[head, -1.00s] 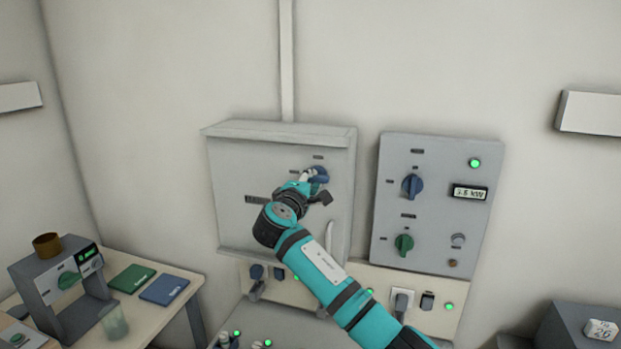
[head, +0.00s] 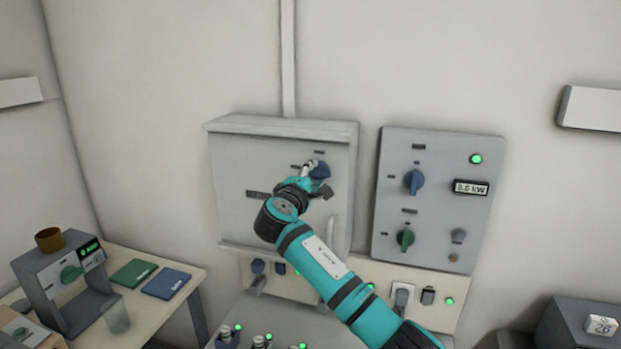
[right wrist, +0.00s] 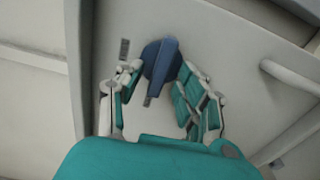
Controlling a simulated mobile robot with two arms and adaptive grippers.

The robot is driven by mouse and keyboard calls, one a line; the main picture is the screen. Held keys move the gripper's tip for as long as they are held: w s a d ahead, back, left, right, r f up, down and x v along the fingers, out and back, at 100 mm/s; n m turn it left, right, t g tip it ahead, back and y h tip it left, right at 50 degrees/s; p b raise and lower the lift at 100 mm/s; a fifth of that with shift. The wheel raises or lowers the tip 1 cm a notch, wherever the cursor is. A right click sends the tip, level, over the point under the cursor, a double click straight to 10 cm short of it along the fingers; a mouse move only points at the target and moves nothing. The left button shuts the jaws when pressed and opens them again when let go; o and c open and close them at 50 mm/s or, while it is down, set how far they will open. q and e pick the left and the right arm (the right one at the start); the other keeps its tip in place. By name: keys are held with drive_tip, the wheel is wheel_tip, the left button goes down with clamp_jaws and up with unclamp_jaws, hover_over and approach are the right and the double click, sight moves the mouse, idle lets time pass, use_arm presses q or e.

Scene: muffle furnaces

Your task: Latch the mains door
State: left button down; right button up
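The mains door (head: 235,185) is the grey front of the wall cabinet, and it looks closed. Its blue rotary latch (head: 320,170) sits near the upper right of the door, partly hidden by my right gripper (head: 316,180). In the right wrist view the latch (right wrist: 162,62) shows as a blue disc with a raised grip bar, which lies tilted. My right gripper (right wrist: 163,82) is open there, with one finger on each side of the latch and a gap to the grip bar. The door's pale handle (head: 330,235) is right of my wrist. My left gripper is out of view.
A grey control panel (head: 440,150) with a blue knob, a green knob and a display is right of the cabinet. Sockets with plugs (head: 403,295) line the strip below. A table (head: 190,282) with a device and two booklets stands at left.

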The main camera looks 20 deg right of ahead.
drive_tip(key=v, duration=1.2)
